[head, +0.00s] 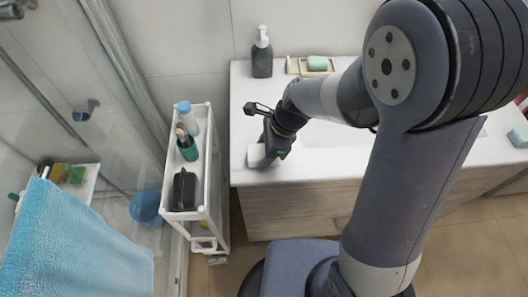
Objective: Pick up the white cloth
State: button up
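A small white thing (256,155), which may be the white cloth, shows at the left front corner of the white counter. It has a pale, rounded, block-like look and is partly covered by my gripper (267,154). My gripper reaches down from the right, right at the white thing. Its fingers are dark and too small to make out, so I cannot tell whether they are open, shut or gripping. I also cannot tell whether the white thing rests on the counter.
A white cart (206,160) with bottles and a black case (184,189) stands left of the counter. A dark pump bottle (262,53) and a soap dish (317,66) are at the counter's back. A blue towel (75,245) hangs lower left; a blue bucket (146,206) is behind.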

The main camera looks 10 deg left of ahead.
jog(key=c, duration=0.5)
